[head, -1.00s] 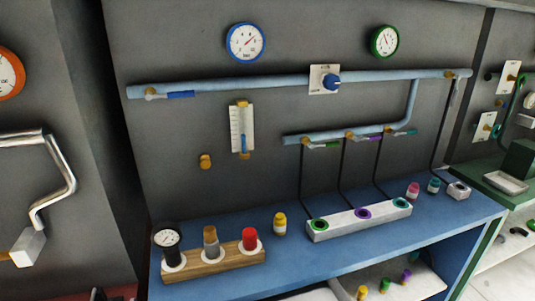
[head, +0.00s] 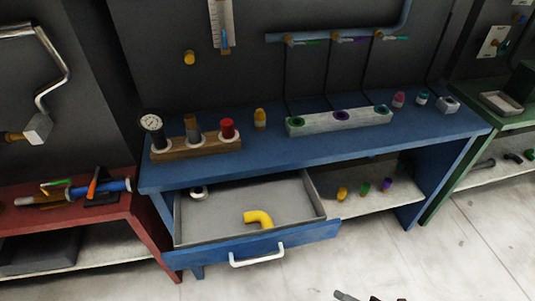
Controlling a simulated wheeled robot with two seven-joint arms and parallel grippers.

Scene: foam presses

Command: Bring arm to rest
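A small grey and dark part (head: 370,297) pokes in at the bottom edge of the head view, right of centre, over the pale floor. It looks like the tip of my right gripper, but it is mostly cut off, so I cannot tell whether it is open or shut. My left gripper is not in view. No arm shows over the blue bench (head: 350,145) or its drawer.
The bench's drawer (head: 245,250) stands pulled out, with a yellow elbow (head: 258,218) in it. A wooden holder (head: 195,149) and a pale three-hole block (head: 340,121) stand on top. A red bench (head: 125,215) is at left, a green one (head: 470,165) at right.

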